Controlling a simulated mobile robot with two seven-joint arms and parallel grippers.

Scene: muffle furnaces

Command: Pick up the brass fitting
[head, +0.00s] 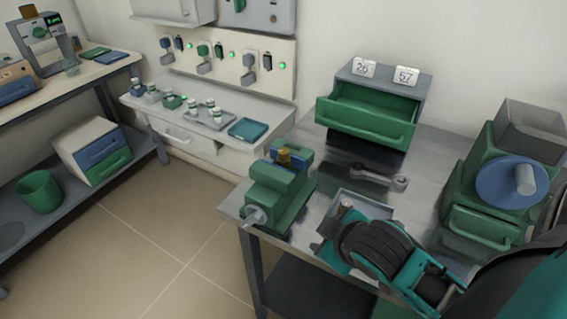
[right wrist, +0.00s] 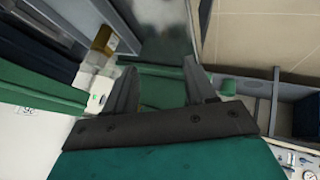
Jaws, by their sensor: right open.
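The brass fitting (head: 284,156) is a small gold-brown piece between the blue jaws on top of the green vise (head: 275,195), near the bench's left edge. A brass-coloured piece (right wrist: 103,38) also shows at the upper left of the right wrist view, left of the fingers; I cannot tell if it is the same piece. My right gripper (right wrist: 160,85) is open, with nothing held between its two grey fingers. In the head view it is low at the bench front, right of the vise and apart from the fitting, its fingers partly hidden. My left gripper is out of view.
A grey tray (head: 376,208) sits beside my right wrist. A wrench (head: 380,178) lies behind it. A green drawer (head: 365,121) stands open in the grey cabinet at the back. A green machine with a blue disc (head: 512,182) stands at right. Open floor lies left of the bench.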

